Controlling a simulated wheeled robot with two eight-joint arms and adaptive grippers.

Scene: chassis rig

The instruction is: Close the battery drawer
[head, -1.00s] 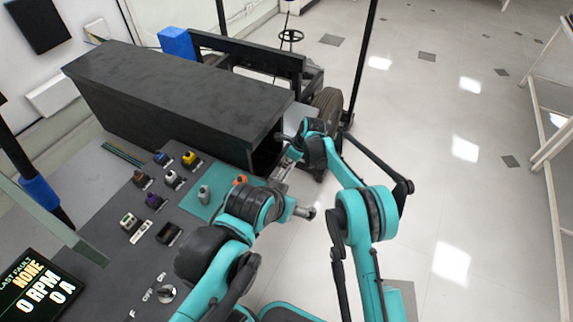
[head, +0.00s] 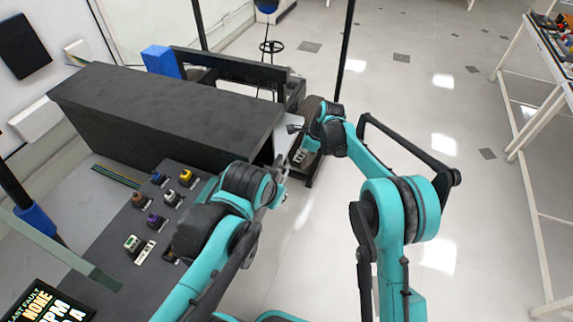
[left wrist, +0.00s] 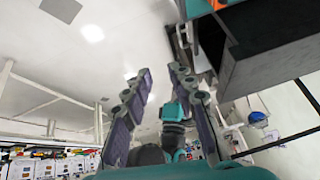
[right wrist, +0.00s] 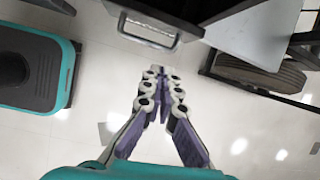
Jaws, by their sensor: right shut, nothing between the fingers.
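The battery drawer shows at the top of the right wrist view as a dark front with a metal bar handle (right wrist: 150,30). In the head view the end of the long dark box (head: 170,110) is partly hidden by my arms, so I cannot tell how far the drawer stands out. My right gripper (right wrist: 162,73) is shut and empty, its tips apart from the handle and below it in the picture. In the head view it (head: 300,155) is right of the box end. My left gripper (left wrist: 160,80) is open and empty, beside the dark box (left wrist: 270,55).
A control panel with several coloured connectors (head: 157,178) lies in front of the box. A blue block (head: 160,62) and a black frame stand behind it. A wheel (right wrist: 262,75) and a light grey plate (right wrist: 255,30) are near the drawer. Open floor (head: 400,110) lies to the right.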

